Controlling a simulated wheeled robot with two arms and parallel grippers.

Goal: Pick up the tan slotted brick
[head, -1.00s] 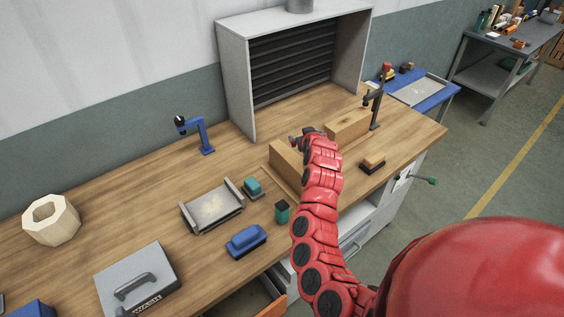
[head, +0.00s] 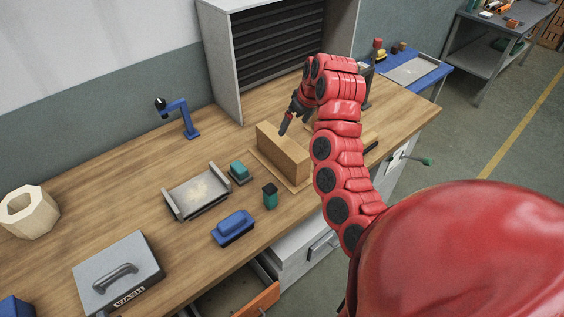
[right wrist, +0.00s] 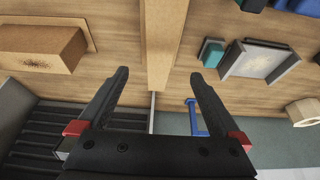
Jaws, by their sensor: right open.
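A long tan block (head: 283,152) stands on the bench in the head view, on a thin wooden board. My right gripper (head: 290,122) is open just above its far side, its fingers pointing down. In the right wrist view the tan block (right wrist: 165,45) lies between and beyond the two spread fingertips (right wrist: 160,75), and nothing is held. A second tan block (right wrist: 40,48) with a dark speckled end sits on a board at left in the wrist view; my arm hides it in the head view. I cannot make out a slot on either block. My left gripper is out of view.
A teal sponge (head: 238,172), a metal tray (head: 197,193), a blue brush (head: 233,227) and a green-black item (head: 270,196) lie left of the block. A blue stand (head: 183,118) and a grey shelf unit (head: 222,65) stand behind. A grey WASH box (head: 118,272) is front left.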

